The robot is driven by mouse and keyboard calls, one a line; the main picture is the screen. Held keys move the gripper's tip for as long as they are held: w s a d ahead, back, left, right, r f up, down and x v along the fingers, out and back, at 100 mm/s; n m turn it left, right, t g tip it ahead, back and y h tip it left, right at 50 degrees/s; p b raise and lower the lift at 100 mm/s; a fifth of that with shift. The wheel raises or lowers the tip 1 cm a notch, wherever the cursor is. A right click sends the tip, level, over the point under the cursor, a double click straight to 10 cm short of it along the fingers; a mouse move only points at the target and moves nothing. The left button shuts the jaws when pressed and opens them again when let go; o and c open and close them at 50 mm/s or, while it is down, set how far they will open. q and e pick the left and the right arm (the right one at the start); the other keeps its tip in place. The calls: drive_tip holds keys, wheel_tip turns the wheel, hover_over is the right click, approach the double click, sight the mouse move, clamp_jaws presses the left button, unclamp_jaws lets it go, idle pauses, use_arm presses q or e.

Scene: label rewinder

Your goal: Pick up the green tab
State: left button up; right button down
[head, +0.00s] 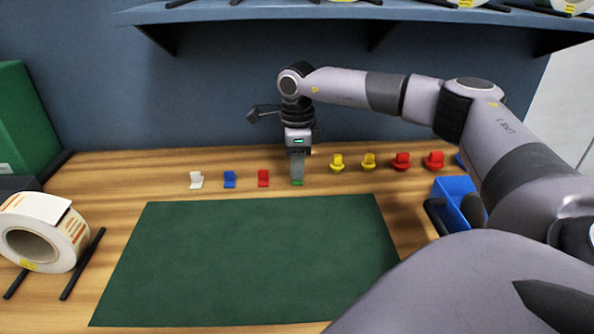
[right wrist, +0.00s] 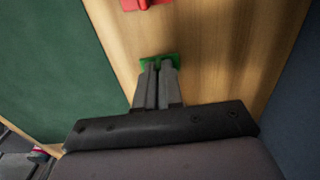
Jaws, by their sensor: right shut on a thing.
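The green tab (head: 297,182) is in the row of small tabs behind the green mat, between a red tab and a yellow tab. Only its lower front edge shows in the head view. My right gripper (head: 297,176) points straight down over it, with its fingers shut on it. In the right wrist view the green tab (right wrist: 160,60) shows at the tips of the closed fingers (right wrist: 157,68), which hide part of it. The tab appears to be at table level; I cannot tell whether it touches the wood. My left gripper is not in view.
White (head: 196,180), blue (head: 230,179) and red (head: 263,178) tabs stand to the left. Yellow (head: 337,163) and red (head: 401,161) tabs stand to the right. The green mat (head: 245,260) is bare. A label roll (head: 70,235) is at left, a blue bin (head: 455,190) at right, a shelf (head: 350,12) above.

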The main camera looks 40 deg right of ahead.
drive_tip(key=shift+r, duration=0.1)
drive_tip(key=shift+s+a+r, duration=0.1)
drive_tip(key=shift+r, duration=0.05)
wheel_tip(320, 180, up, 6)
drive_tip(key=shift+r, duration=0.2)
drive_tip(key=s+a+b, duration=0.2)
drive_tip(key=s+a, duration=1)
drive_tip(key=s, duration=0.3)
drive_tip(key=shift+a, duration=0.35)
idle(0.4)
